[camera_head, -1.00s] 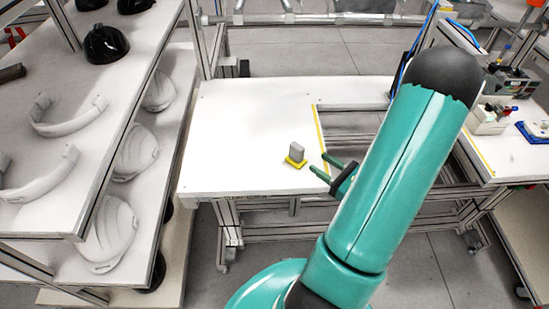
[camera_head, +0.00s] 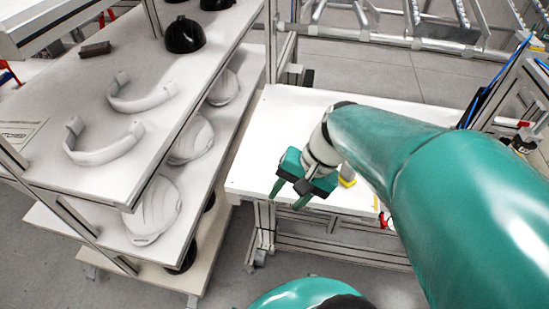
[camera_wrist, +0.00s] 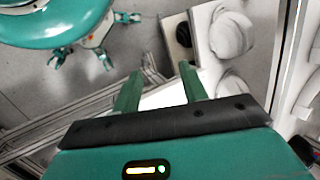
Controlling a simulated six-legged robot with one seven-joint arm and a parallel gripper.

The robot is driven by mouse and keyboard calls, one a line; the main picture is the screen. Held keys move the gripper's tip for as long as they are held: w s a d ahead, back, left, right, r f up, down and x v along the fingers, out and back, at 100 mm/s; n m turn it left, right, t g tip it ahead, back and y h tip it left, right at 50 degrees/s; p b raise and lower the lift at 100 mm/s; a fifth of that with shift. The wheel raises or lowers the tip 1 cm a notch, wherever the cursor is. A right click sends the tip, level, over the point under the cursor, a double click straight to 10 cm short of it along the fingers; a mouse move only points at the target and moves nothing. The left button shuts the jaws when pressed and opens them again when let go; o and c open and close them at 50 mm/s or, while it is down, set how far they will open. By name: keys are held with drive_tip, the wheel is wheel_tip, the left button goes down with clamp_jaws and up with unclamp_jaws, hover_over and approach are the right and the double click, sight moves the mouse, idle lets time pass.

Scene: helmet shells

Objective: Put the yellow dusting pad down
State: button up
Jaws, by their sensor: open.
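The yellow dusting pad (camera_head: 347,182) rests on the white table (camera_head: 270,135), partly hidden behind my gripper and arm in the head view. Only some yellow and a bit of its grey handle show. My gripper (camera_head: 287,194) is open and empty, its two green fingers apart over the table's front edge, to the left of the pad. In the wrist view my gripper (camera_wrist: 160,92) also shows open with nothing between the fingers. The pad does not show in the wrist view.
A shelf rack (camera_head: 150,95) stands at the left with white curved pieces, a black helmet shell (camera_head: 184,35) and a dark block (camera_head: 95,49). White helmet shells (camera_head: 153,210) lie on its lower shelf. The table's left part is clear.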

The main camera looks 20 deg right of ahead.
wheel_tip(320, 180, up, 9)
drive_tip(key=a+n+t+h, duration=0.2)
drive_tip(key=n+t+h, duration=0.2)
drive_tip(key=n, duration=0.3)
drive_tip(key=shift+s+h, duration=0.15)
drive_tip(key=shift+h, duration=0.25)
drive_tip(key=shift+f, duration=0.1)
